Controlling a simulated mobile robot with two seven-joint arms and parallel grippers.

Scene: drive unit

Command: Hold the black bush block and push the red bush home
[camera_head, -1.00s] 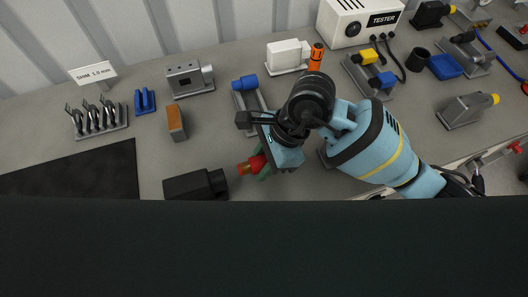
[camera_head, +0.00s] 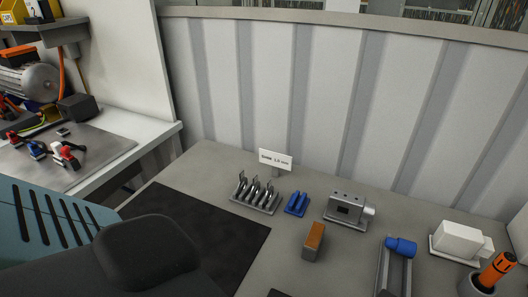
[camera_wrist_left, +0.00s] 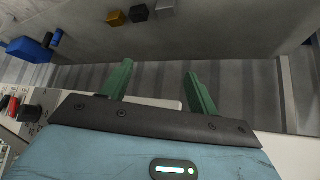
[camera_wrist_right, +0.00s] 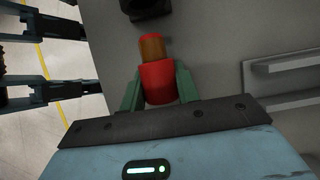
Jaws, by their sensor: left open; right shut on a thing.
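The red bush (camera_wrist_right: 158,82), with an orange-brown front section, is held between the green fingers of my right gripper (camera_wrist_right: 159,72) in the right wrist view. The black bush block (camera_wrist_right: 150,8) shows partly at that view's top edge, just ahead of the bush and apart from it. My left gripper (camera_wrist_left: 158,74) is open, with nothing between its green fingers in the left wrist view. In the head view neither gripper shows; only part of my left arm is at the lower left.
On the bench, a dark mat (camera_head: 205,235) lies left of a rack of clips (camera_head: 256,196), blue pieces (camera_head: 297,204), a grey fixture (camera_head: 348,209) and an orange-topped block (camera_head: 313,241). A blue-ended part (camera_head: 400,247) and orange-handled tool (camera_head: 497,268) stand right. A second bench (camera_head: 85,155) is at left.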

